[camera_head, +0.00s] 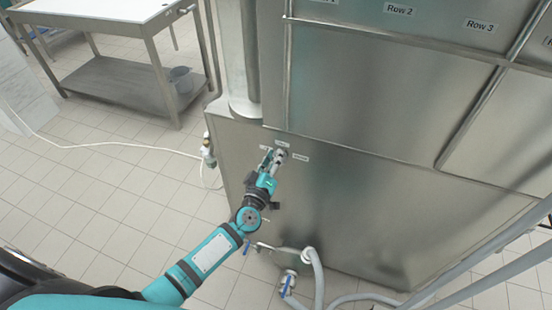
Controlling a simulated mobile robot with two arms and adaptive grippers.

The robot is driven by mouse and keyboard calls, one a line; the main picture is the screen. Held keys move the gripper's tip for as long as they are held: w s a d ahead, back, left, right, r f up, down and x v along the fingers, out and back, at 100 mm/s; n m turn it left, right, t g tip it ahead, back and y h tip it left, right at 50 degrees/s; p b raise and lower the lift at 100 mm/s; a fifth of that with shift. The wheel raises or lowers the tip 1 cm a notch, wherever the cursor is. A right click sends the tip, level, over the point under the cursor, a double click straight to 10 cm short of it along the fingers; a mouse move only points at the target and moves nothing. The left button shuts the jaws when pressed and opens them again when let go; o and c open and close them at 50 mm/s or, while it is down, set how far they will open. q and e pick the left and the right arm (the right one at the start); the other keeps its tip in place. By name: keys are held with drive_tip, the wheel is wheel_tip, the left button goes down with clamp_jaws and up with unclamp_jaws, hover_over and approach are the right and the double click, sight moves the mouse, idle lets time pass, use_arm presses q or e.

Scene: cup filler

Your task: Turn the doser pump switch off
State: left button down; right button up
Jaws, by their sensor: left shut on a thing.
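The doser pump switch (282,145) is a small round knob on the metal side panel of the machine, with small white labels around it. My left gripper (274,156) reaches up to it from below and is shut on it. The fingers cover part of the knob, so I cannot tell which way it points. The label text is too small to read. My right gripper is not in view.
The cup filler's steel body (370,210) fills the right side. Valves with blue handles (287,284) and grey hoses (318,275) are low beneath the switch. A steel table (120,80) stands at the back left. The tiled floor at left is mostly clear, crossed by a white hose.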

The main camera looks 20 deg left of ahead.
use_arm(q)
drive_tip(key=shift+a+f+n+b, duration=0.15)
drive_tip(key=shift+n+b, duration=0.25)
drive_tip(key=shift+n, duration=0.85)
drive_tip(key=shift+d+f+n+b, duration=0.15)
drive_tip(key=shift+n+b, duration=0.2)
drive_tip(key=shift+n, duration=0.85)
drive_tip(key=shift+a+f+n+b, duration=0.15)
drive_tip(key=shift+n+b, duration=0.25)
drive_tip(key=shift+n, duration=0.85)
drive_tip(key=c, duration=1.4)
unclamp_jaws()
drive_tip(key=shift+o, duration=0.2)
drive_tip(key=s, duration=1.2)
drive_tip(key=shift+a, duration=0.15)
